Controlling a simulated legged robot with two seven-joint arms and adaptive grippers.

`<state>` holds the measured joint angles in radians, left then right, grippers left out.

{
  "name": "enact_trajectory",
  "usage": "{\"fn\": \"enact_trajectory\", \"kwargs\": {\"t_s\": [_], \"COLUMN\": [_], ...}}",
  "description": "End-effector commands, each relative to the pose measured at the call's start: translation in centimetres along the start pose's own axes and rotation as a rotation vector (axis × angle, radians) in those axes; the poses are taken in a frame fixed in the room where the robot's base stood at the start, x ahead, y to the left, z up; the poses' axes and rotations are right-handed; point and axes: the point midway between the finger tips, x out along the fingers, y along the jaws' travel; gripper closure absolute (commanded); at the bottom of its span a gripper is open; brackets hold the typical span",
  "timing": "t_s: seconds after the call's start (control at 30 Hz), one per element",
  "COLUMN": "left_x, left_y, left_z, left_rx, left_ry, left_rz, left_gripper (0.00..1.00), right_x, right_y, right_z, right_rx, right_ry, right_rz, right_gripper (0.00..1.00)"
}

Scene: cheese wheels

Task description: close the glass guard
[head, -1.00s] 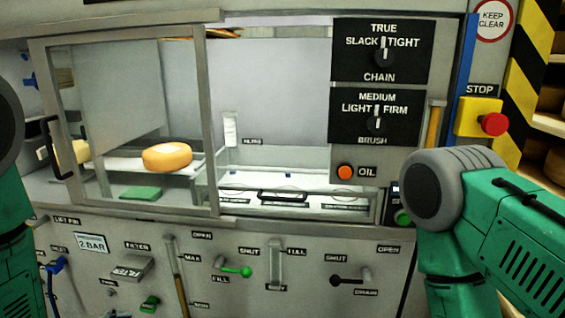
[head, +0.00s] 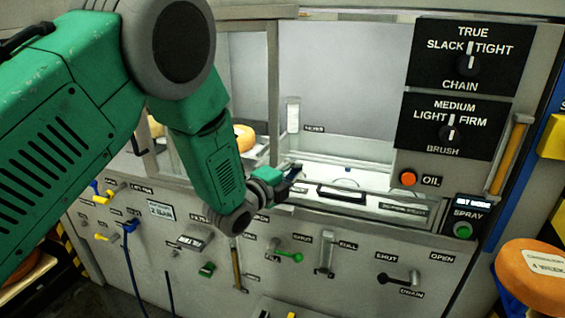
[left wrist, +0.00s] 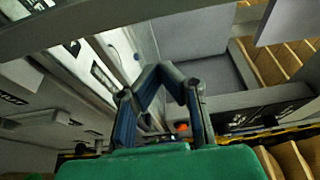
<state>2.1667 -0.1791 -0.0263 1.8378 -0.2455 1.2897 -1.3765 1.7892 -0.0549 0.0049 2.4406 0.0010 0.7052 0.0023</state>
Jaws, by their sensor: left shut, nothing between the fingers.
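The glass guard, a grey-framed sliding pane, covers the left part of the machine's opening in the head view; its right upright (head: 273,85) shows there. The opening to the right of this upright is uncovered. Its black handle (head: 139,143) is partly hidden behind my left arm. My left gripper (head: 292,176) is shut and empty, in front of the opening near the lower end of the right upright; I cannot tell whether they touch. Its dark, blue-padded fingers (left wrist: 160,80) also show in the left wrist view. My right gripper is out of view.
A yellow cheese wheel (head: 243,137) sits inside, partly hidden by my left arm. Below are valve levers (head: 290,256) and a filter box (head: 197,240). Knob panels (head: 465,60) and an orange oil button (head: 408,178) are at right. An orange wheel (head: 530,285) stands lower right.

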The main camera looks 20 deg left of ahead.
Motion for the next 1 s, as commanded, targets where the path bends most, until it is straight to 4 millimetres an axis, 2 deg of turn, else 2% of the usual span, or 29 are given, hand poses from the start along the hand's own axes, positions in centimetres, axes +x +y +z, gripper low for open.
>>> {"fn": "enact_trajectory", "kwargs": {"t_s": [0.03,0.1,0.3,0.83,1.0], "left_x": [1.0,0.4,-0.4,-0.6,-1.2], "left_y": [-0.1,-0.2,-0.1,0.1,0.1], "left_z": [0.0,1.4,3.4,4.0,5.6], "left_rx": [-0.001,-0.002,-0.001,0.000,0.002], "left_ry": [0.000,-0.007,-0.003,-0.002,-0.005], "left_rz": [-0.001,0.001,0.001,0.001,0.001], "left_gripper": [1.00,1.00,1.00,1.00,1.00], "right_x": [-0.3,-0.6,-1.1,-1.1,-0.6], "right_y": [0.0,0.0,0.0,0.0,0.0], "right_z": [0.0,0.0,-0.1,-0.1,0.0], "right_rx": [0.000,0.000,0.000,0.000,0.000], "right_ry": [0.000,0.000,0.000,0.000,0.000], "right_rz": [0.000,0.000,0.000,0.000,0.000], "right_gripper": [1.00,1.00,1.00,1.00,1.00]}}
